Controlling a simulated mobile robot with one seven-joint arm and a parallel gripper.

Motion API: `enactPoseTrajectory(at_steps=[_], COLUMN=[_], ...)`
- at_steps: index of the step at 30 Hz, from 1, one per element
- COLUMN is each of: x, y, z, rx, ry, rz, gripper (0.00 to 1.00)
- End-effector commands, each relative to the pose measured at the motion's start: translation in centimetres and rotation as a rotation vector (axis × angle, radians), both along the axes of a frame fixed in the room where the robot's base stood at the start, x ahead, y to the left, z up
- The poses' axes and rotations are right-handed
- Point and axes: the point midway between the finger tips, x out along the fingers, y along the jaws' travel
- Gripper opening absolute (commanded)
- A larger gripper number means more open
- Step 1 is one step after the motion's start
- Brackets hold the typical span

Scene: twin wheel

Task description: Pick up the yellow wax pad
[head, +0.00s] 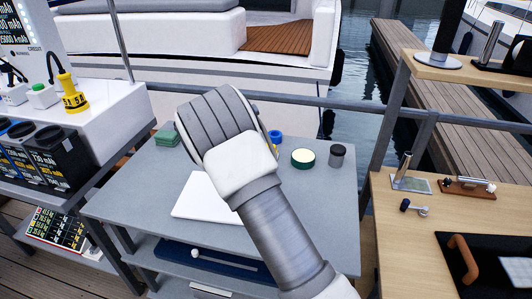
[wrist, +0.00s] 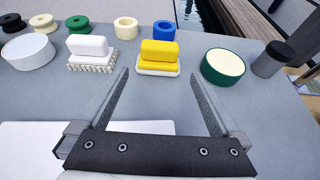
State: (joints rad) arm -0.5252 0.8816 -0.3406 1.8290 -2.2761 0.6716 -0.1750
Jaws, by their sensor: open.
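The yellow wax pad (wrist: 160,50) is a yellow block on a pale base, standing on the grey table in the wrist view. My gripper (wrist: 160,86) is open and empty. Its two fingers point toward the pad, which shows in the gap beyond their tips, apart from them. In the head view the fingers are hidden behind my wrist.
Left of the pad is a white block with bristles (wrist: 91,52); right are a green-rimmed round tin (wrist: 222,67) and a dark-lidded jar (wrist: 272,59). Tape rolls, one blue (wrist: 164,31), stand behind. A white sheet (head: 205,198) lies on the grey table (head: 318,222).

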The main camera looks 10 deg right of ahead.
Motion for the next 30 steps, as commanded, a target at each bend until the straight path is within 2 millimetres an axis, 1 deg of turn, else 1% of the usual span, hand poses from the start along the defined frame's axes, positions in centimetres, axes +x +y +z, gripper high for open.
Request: enactPoseTrajectory(at_steps=[1,3,6,14,24,30], x=[0.9,2.0,3.1,4.4,7.9,8.5], y=[-0.4,-0.8,-1.3,-1.8,-3.2,-3.4], z=[-0.4,-0.9,-1.4,-2.0,-3.7,-3.9], rx=[-0.002,-0.001,0.0,0.0,0.001,0.001], ry=[0.001,0.0,0.0,0.001,-0.001,0.0], rz=[-0.001,-0.001,-0.001,0.0,-0.002,0.0], gripper=[1.0,1.0,1.0,1.0,1.0,1.0])
